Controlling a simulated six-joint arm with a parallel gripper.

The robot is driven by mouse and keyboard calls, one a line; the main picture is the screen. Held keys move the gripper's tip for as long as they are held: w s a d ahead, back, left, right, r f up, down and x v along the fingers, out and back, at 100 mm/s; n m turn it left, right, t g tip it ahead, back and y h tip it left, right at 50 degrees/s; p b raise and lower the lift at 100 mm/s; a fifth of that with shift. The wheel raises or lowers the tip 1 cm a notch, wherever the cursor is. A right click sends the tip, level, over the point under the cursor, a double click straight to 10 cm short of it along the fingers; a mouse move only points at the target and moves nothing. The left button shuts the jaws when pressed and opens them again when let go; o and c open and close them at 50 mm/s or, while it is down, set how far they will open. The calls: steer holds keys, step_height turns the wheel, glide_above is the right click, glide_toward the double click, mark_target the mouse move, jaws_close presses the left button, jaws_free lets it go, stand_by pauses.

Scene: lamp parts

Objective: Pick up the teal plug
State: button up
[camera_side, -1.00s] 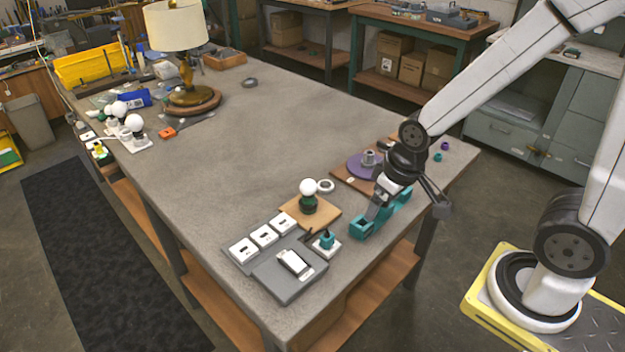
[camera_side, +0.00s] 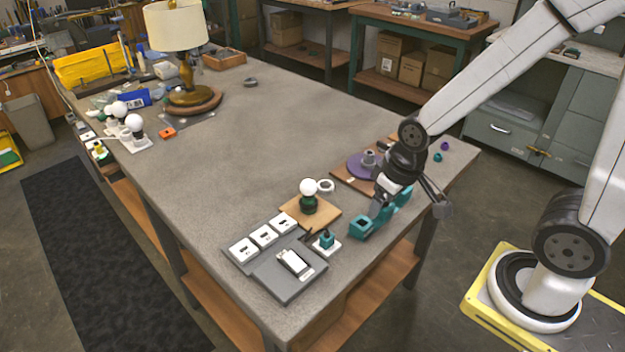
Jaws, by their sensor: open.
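The teal plug (camera_side: 326,239) sits upright on a small white plate (camera_side: 326,248) near the table's front edge, beside the grey tray. My gripper (camera_side: 378,213) is to the right of the plug and farther back, at the teal holder (camera_side: 362,229). Its jaws are open and apart from the plug. The fingertips are small and dark here, and I cannot tell whether they touch the holder.
A white bulb in a green base (camera_side: 308,197) stands on a wooden board left of my gripper. The grey tray (camera_side: 290,280) bears white switch plates. A purple disc (camera_side: 360,166) lies behind my gripper. The table's middle is clear.

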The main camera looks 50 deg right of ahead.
steer(key=w+n, duration=0.1)
steer(key=n, duration=0.1)
steer(key=n+g, duration=0.2)
steer(key=n, duration=1.2)
glide_above(327, 232)
steer(key=s, duration=0.1)
steer(key=f, duration=0.6)
steer(key=shift+d+f, duration=0.3)
steer(key=shift+f, duration=0.05)
steer(key=shift+w+a+f+n+g, duration=0.25)
steer(key=shift+w+f+n, duration=0.2)
steer(key=shift+f+n, duration=0.35)
steer(key=shift+r, duration=0.1)
steer(key=shift+f, duration=1.25)
steer(key=shift+f, duration=0.1)
steer(key=shift+f, duration=2.5)
